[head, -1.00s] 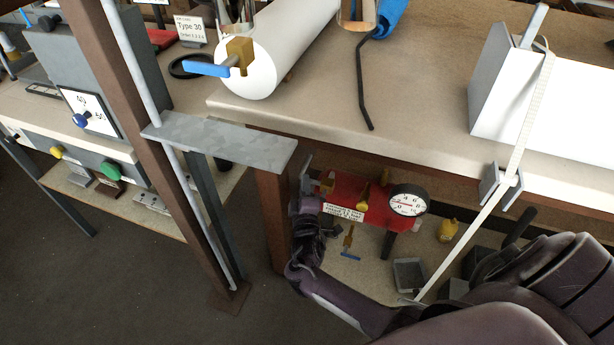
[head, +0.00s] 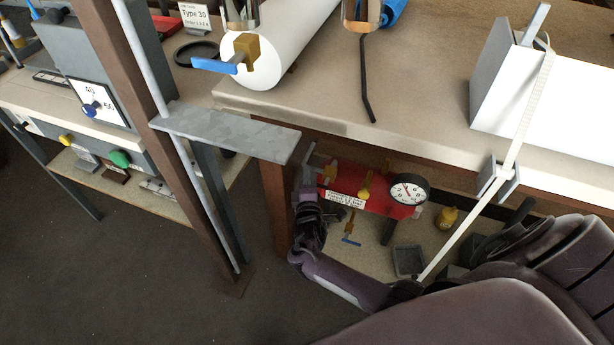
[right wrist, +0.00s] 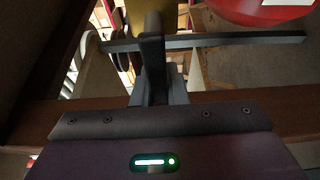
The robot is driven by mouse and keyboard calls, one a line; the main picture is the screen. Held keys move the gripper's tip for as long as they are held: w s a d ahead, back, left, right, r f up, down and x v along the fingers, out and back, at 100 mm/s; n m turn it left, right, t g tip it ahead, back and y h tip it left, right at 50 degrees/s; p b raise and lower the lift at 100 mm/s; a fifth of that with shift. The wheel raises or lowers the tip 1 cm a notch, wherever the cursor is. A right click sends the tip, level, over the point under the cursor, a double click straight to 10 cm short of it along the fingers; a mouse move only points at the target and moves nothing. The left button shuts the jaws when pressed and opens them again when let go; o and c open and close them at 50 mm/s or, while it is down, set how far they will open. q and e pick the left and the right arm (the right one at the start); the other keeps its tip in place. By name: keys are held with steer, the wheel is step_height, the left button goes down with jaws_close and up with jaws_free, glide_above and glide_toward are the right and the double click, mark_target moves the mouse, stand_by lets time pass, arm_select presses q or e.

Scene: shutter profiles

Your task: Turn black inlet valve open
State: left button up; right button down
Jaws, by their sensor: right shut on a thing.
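The red manifold (head: 345,190) sits under the right bench, with brass-yellow fittings on top and a white label on its front. A round white-faced gauge (head: 409,189) is at its right end. My right gripper (head: 308,180) is at the manifold's left end, beside a dark lever (head: 311,152) that sticks up there. In the right wrist view the lever (right wrist: 235,41) runs nearly level across the picture, and my right gripper (right wrist: 152,50) is shut on it. The lever's pivot is hidden. My left gripper is not in view.
The bench top (head: 425,110) overhangs the manifold. A brown post (head: 160,130) and grey plate (head: 225,130) stand left of it. A blue-handled valve (head: 355,240), grey bin (head: 408,261) and yellow bottle (head: 446,217) lie below.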

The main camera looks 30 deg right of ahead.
steer(key=c, duration=1.4)
jaws_free()
steer(key=shift+c, duration=0.2)
